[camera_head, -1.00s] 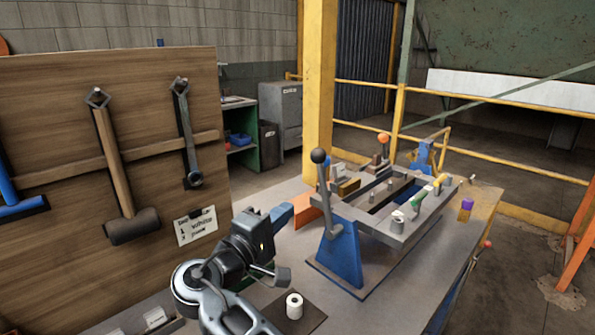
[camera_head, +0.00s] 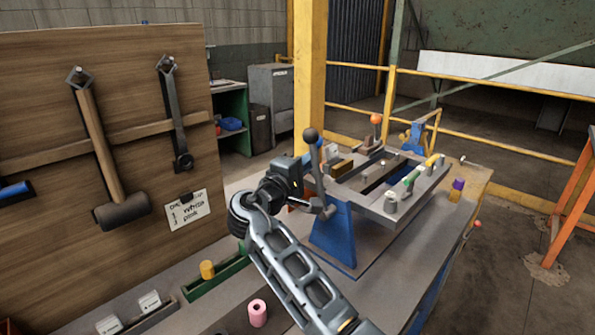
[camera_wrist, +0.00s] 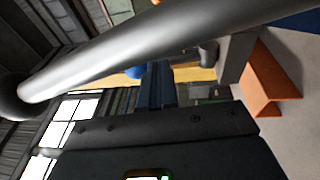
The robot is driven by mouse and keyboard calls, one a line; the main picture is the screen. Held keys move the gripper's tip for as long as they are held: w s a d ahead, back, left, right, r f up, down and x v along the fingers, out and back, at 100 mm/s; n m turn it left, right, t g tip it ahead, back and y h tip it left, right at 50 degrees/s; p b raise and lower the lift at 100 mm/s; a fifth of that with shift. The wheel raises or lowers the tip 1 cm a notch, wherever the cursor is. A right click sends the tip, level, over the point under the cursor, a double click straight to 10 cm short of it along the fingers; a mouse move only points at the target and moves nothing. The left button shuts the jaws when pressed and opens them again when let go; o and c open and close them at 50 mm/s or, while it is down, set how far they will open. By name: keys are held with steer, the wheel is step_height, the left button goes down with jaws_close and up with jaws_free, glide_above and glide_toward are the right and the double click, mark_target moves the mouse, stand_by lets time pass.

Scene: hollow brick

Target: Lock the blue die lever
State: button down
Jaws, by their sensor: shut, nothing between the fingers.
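The lever, a grey rod with a black ball knob (camera_head: 310,135), stands nearly upright on a blue bracket (camera_head: 333,235) at the near end of the grey die frame (camera_head: 385,206). In the wrist view the rod (camera_wrist: 190,38) crosses the upper picture close to the camera, its knob (camera_wrist: 12,97) at the left edge. My gripper (camera_head: 308,154) is beside the rod's upper part in the head view. In the wrist view its blue fingers (camera_wrist: 157,78) are together and empty, just below the rod. I cannot tell whether they touch it.
An orange-knobbed lever (camera_head: 376,119) stands at the frame's far end. A pink roll (camera_head: 257,312) and a green bin (camera_head: 218,273) with a yellow cylinder are on the near bench. A wooden tool board (camera_head: 100,130) stands at the left. An orange bracket (camera_wrist: 268,85) shows in the wrist view.

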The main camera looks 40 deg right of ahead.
steer(key=shift+w+d, duration=0.1)
steer(key=shift+d, duration=0.2)
steer(key=shift+d, duration=0.1)
steer(key=d, duration=0.1)
steer(key=d+r+b, duration=0.1)
steer(key=shift+d+r, duration=0.1)
steer(key=shift+d, duration=0.3)
steer(key=shift+r, duration=0.1)
